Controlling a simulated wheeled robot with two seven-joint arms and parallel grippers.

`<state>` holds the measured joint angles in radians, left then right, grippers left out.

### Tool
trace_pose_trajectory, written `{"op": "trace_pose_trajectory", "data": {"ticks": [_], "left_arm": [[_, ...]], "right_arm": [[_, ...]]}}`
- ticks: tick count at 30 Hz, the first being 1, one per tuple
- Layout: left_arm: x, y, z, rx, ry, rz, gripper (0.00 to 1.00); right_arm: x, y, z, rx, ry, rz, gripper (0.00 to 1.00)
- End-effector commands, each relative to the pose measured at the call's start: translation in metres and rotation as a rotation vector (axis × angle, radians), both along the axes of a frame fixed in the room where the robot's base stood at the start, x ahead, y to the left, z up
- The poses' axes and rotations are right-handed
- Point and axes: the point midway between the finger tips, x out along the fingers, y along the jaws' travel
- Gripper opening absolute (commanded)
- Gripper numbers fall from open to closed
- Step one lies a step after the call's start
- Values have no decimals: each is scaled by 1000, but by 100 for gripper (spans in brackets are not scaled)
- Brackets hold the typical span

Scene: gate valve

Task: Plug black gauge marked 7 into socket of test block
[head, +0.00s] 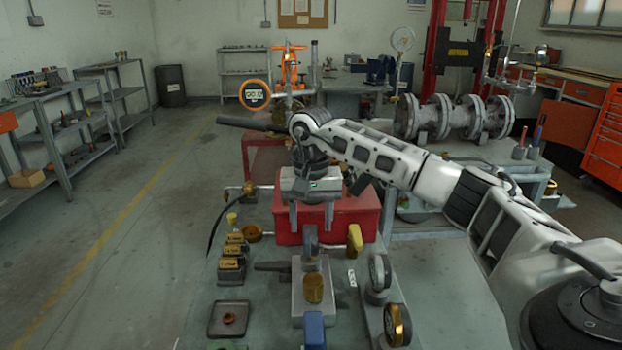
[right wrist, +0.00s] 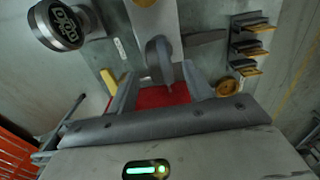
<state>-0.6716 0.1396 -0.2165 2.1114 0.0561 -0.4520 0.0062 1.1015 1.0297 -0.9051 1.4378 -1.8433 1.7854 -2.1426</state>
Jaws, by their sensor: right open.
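My right gripper (head: 311,226) is open and empty, fingers pointing down over the bench; both fingers also show in the right wrist view (right wrist: 160,92). Just in front of it stands a grey fixture (head: 312,300) with an upright grey part and a brass cylinder; I cannot tell whether this is the test block, nor see its socket. To the right stand a dark-rimmed round gauge (head: 380,272) and a brass-rimmed black gauge (head: 397,325). A dark gauge with a digital face (right wrist: 60,25) shows in the right wrist view. I cannot read a 7 on any gauge. My left gripper is not in view.
A red box (head: 355,215) stands behind the gripper. Brass-topped blocks (head: 231,262), a shallow tray (head: 228,319) and a yellow-handled part (head: 354,240) are on the bench (head: 265,300). The floor at left is clear.

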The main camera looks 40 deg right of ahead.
Motion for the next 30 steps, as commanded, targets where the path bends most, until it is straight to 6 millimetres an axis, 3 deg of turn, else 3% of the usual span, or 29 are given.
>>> {"op": "trace_pose_trajectory", "data": {"ticks": [6,12,18,30], "left_arm": [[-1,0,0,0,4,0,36],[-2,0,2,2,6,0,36],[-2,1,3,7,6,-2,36],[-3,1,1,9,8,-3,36]], "right_arm": [[1,0,56,0,-6,-1,51],[1,0,91,1,-3,-1,51],[0,0,103,0,0,-1,51],[0,0,104,0,0,-1,51]]}}
